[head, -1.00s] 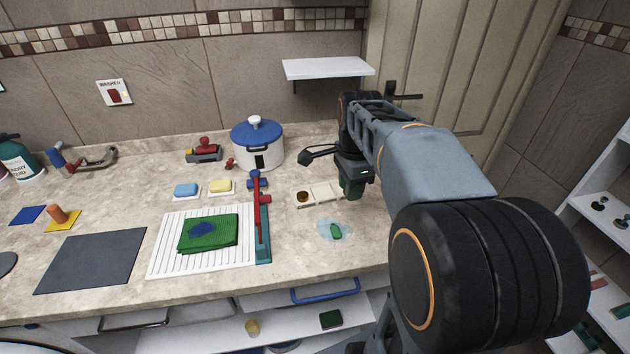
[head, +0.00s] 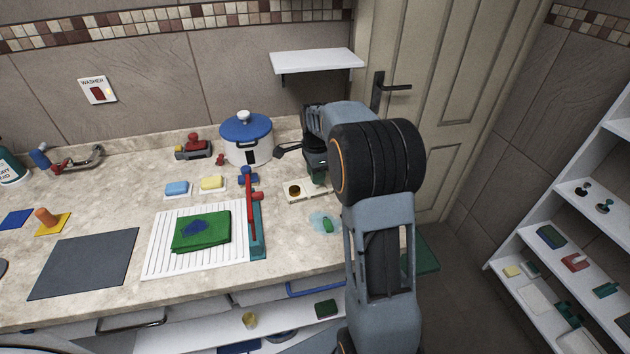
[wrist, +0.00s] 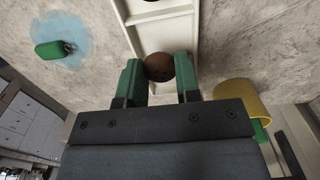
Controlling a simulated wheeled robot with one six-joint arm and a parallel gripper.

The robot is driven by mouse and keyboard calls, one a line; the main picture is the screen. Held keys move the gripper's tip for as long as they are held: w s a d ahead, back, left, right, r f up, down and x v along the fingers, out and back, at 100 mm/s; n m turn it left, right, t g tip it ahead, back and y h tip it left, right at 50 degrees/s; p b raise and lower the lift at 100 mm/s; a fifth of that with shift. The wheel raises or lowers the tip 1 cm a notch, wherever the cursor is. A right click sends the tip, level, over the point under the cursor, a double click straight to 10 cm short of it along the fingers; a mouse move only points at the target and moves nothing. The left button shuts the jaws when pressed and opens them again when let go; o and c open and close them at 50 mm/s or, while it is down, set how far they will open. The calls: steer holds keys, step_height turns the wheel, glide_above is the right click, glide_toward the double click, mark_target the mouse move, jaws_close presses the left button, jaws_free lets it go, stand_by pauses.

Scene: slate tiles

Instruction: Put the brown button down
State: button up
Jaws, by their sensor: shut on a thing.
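The brown button (wrist: 159,67) is a round brown disc between the green fingertips of my gripper (wrist: 159,82) in the wrist view. My gripper is shut on it. A white tray with compartments (wrist: 178,22) lies just beneath; I cannot tell whether the button touches it. In the head view my gripper (head: 319,181) is over the right part of the tray (head: 308,196), and the held button is hidden. Another brown round piece (head: 294,190) lies in the tray's left compartment.
A green piece (head: 328,225) lies on a light-blue patch before the tray. A yellow cup-like thing (wrist: 243,98) stands close right of my gripper in the wrist view. A white pot (head: 247,140) and a red-handled teal thing (head: 257,238) are left of the tray.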

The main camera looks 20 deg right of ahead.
mark_target(315, 188)
steer(key=shift+w+f, duration=0.25)
steer(key=shift+f, duration=1.6)
steer(key=shift+f, duration=0.15)
steer(key=o, duration=0.6)
steer(key=shift+o, duration=0.2)
